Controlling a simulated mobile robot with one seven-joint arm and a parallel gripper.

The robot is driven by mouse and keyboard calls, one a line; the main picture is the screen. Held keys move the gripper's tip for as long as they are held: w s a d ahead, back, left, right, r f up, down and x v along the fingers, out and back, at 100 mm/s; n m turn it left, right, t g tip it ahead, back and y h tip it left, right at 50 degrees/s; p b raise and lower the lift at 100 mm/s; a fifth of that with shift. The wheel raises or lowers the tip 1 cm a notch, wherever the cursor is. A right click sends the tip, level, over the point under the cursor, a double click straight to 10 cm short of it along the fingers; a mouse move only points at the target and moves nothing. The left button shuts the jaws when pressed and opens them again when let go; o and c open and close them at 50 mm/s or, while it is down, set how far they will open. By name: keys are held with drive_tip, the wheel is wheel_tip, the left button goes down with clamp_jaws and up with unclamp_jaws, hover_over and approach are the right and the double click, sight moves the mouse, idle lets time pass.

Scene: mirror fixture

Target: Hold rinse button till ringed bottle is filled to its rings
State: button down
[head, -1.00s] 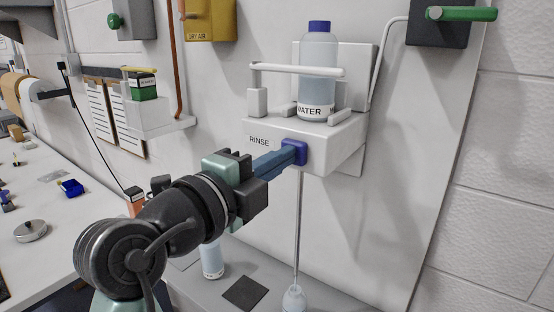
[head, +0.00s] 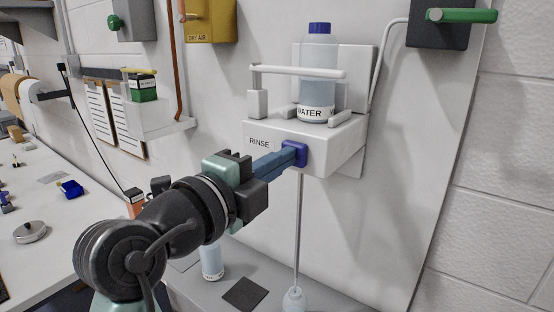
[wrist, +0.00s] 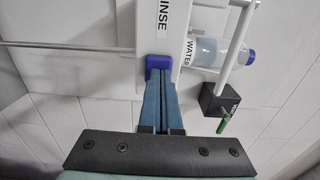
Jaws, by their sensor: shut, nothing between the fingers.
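The blue-purple rinse button (head: 301,153) is on the front of the white box marked RINSE (head: 338,150). My gripper (head: 291,158) is shut and empty, its blue fingertips against the button. The wrist view also shows the fingertips (wrist: 160,78) at the button (wrist: 158,62); how far it is pressed I cannot tell. A clear bottle (head: 293,300) stands below the box at the bottom edge, under a thin grey vertical line (head: 299,230) that may be a tube or stream. Its lower part is cut off, and I cannot make out rings or its liquid level.
A WATER bottle (head: 319,65) with a blue cap stands on the box behind a white rail (head: 300,71). Another pale bottle (head: 212,260) stands on the ledge, partly behind my arm, near a dark square pad (head: 244,294). A green-handled dark fixture (head: 440,32) is at upper right.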

drive_tip(key=shift+s+d+r, duration=0.1)
drive_tip(key=shift+d+r, duration=0.1)
drive_tip(key=shift+r, duration=0.05)
drive_tip(key=b+v, duration=0.6)
drive_tip(key=v, duration=0.7)
drive_tip(key=shift+a+f, duration=0.2)
drive_tip(key=shift+a, duration=0.05)
drive_tip(key=w+d+r+n+t+y, duration=0.1)
drive_tip(key=d+r+n+t+y, duration=0.25)
drive_tip(key=n, duration=0.55)
drive_tip(key=w+d+r+n+t+y, duration=0.1)
drive_tip(key=d+r+n+t+y, duration=0.15)
drive_tip(key=r+n+t, duration=0.4)
drive_tip(key=s+d+r+n+t+y, duration=0.1)
drive_tip(key=s+r+n+t+y, duration=0.1)
drive_tip(key=s+n+y, duration=0.2)
drive_tip(key=s+n, duration=0.3)
drive_tip(key=n, duration=0.2)
drive_tip(key=shift+n+t+y, duration=0.3)
drive_tip(key=shift+n+t, duration=0.05)
drive_tip(key=shift+t, duration=0.05)
